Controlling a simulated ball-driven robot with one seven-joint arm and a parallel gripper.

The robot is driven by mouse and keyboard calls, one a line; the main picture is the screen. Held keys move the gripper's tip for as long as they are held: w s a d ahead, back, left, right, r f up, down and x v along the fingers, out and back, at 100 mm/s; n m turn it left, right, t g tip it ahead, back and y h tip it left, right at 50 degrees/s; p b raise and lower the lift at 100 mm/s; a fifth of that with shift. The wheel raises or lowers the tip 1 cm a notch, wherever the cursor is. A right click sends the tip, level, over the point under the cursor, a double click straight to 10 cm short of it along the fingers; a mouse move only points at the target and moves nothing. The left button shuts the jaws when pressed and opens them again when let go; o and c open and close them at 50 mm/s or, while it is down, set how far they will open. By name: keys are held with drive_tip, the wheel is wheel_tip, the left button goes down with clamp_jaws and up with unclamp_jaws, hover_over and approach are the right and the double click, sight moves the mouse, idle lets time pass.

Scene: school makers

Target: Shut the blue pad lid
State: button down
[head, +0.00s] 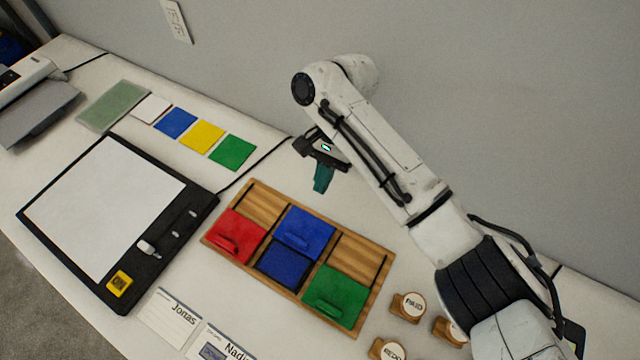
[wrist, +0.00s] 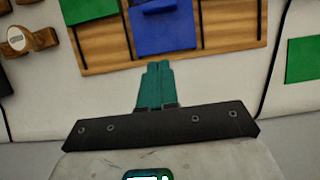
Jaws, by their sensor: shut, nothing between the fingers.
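The blue lid (head: 308,226) sits in the middle lane of a wooden board (head: 222,241), at the lane's far half by the wall. A darker blue pad (head: 284,265) lies uncovered at the near half of that lane. In the wrist view the blue lid (wrist: 165,38) shows just beyond my fingertips, with its raised handle (wrist: 158,7) near the top edge. My gripper (head: 322,182) is shut and empty, pointing down beyond the far edge of the board. Its teal fingers (wrist: 156,68) line up with the blue lid and appear apart from it.
A red lid (head: 236,229) and a green lid (head: 336,294) occupy the near halves of the side lanes. Wooden stamps (head: 407,307) stand right of the board. A black-framed drawing board (head: 196,222) lies left. Colored squares (head: 203,136) lie behind it. The wall is close behind my gripper.

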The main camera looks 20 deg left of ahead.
approach(306, 233)
drive_tip(key=f, duration=0.2)
drive_tip(key=f+p, duration=0.1)
drive_tip(key=shift+w+d+f, duration=0.2)
drive_tip(key=shift+d+f, duration=0.05)
drive_tip(key=shift+f, duration=0.15)
drive_tip(key=s, duration=0.1)
drive_tip(key=s+p, duration=0.1)
drive_tip(key=s, duration=0.1)
drive_tip(key=shift+s+a+p, duration=0.15)
drive_tip(key=shift+a+p, duration=0.1)
drive_tip(key=shift+p, duration=0.1)
drive_tip(key=shift+s+a+f, duration=0.1)
drive_tip(key=shift+s, duration=0.3)
drive_tip(key=shift+a, duration=0.1)
